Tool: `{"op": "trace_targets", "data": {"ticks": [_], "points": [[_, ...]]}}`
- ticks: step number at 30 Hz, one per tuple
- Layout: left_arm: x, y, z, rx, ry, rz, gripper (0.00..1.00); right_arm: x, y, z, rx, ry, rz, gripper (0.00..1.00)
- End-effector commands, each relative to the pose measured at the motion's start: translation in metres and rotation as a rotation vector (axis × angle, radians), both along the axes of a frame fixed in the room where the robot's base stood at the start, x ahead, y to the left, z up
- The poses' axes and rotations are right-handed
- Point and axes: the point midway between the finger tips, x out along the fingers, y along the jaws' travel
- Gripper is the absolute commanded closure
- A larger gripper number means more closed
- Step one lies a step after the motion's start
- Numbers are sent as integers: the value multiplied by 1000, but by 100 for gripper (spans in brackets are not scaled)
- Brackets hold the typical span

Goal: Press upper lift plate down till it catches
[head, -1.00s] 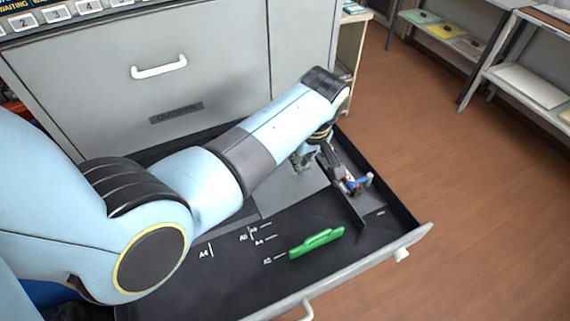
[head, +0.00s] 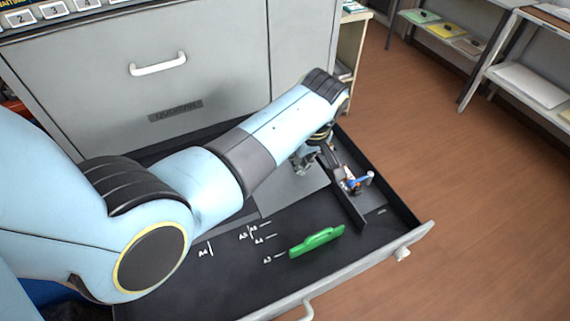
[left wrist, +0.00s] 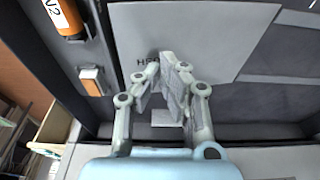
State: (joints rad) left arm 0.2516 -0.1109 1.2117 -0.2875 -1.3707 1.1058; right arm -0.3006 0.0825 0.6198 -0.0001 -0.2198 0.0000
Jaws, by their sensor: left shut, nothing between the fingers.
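The lift plate (head: 292,188) is a light grey sheet in the open drawer, partly hidden under my left arm. It also fills the upper middle of the left wrist view (left wrist: 205,30), with dark lettering partly covered by the fingers. My left gripper (head: 302,166) is over the plate's rear part. In the left wrist view my left gripper (left wrist: 163,80) has its fingers together and empty, against the plate's lettering. I cannot tell whether the fingertips touch the plate. A small orange and white tab (left wrist: 92,80) sits beside the plate. My right gripper is not in view.
A green guide (head: 317,241) and white size marks lie on the dark drawer floor. A dark divider (head: 347,203) and a small blue-handled part (head: 357,182) stand right of the plate. An orange cylinder (left wrist: 68,18) shows in the left wrist view. The drawer front (head: 375,260) borders the near side.

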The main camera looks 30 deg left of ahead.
Motion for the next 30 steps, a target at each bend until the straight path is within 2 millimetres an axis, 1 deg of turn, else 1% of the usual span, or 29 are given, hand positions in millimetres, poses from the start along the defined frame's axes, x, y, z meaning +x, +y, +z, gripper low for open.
{"op": "trace_targets", "data": {"ticks": [1, 12, 24, 30], "points": [[0, 0, -4, 0, 0, 0, 100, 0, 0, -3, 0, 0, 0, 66], [0, 0, -18, 0, 1, 0, 100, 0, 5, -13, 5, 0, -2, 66], [-1, 0, -35, 0, 2, -1, 100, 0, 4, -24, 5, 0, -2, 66], [-1, 0, -33, 0, 1, 0, 100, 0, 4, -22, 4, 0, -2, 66]]}}
